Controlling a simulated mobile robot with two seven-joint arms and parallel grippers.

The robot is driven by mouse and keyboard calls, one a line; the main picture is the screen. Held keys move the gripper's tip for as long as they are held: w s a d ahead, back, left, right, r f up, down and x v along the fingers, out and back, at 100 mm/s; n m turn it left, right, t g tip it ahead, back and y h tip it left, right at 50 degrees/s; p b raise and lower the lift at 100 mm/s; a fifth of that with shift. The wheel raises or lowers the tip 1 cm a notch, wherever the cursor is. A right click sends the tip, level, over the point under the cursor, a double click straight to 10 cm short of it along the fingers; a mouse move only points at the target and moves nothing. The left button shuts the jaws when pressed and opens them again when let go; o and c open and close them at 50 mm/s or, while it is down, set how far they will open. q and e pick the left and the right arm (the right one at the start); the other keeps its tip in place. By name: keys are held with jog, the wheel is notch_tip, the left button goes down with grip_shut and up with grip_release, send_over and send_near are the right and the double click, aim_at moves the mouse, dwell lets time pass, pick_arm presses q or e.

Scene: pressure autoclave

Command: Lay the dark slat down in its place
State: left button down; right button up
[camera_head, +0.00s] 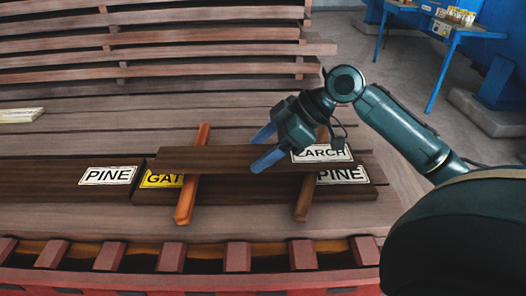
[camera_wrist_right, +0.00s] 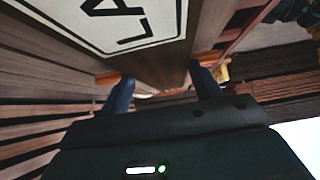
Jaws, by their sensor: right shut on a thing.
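The dark slat (camera_head: 225,158) carries a white label reading LARCH, partly hidden by my right gripper in the head view. My right gripper (camera_head: 257,154) is shut across the slat near its middle. In the right wrist view, the slat (camera_wrist_right: 155,68) sits between the two blue fingers, its label close to the camera. The slat is over a dark board with a yellow label (camera_head: 160,180) and a white PINE label (camera_head: 342,175). Two brown cross sticks are by it, a left one (camera_head: 186,200) and a right one (camera_head: 303,206). I cannot tell whether the slat touches them. My left gripper is out of view.
Another dark board labelled PINE (camera_head: 60,182) lies at the left. Stacked wooden planks (camera_head: 150,45) rise behind. Reddish blocks (camera_head: 237,256) line the front edge. A pale labelled piece (camera_head: 20,115) lies far left. A blue table (camera_head: 455,30) stands back right.

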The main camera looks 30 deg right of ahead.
jog(key=shift+f, duration=0.3)
jog(key=shift+f, duration=0.1)
jog(key=shift+f, duration=0.4)
jog(key=shift+f, duration=0.1)
jog(key=o, duration=1.3)
jog(key=v, duration=0.8)
jog(key=b+v, duration=0.1)
jog(key=v, duration=0.3)
jog(key=shift+r, duration=0.6)
jog(key=shift+s, duration=0.1)
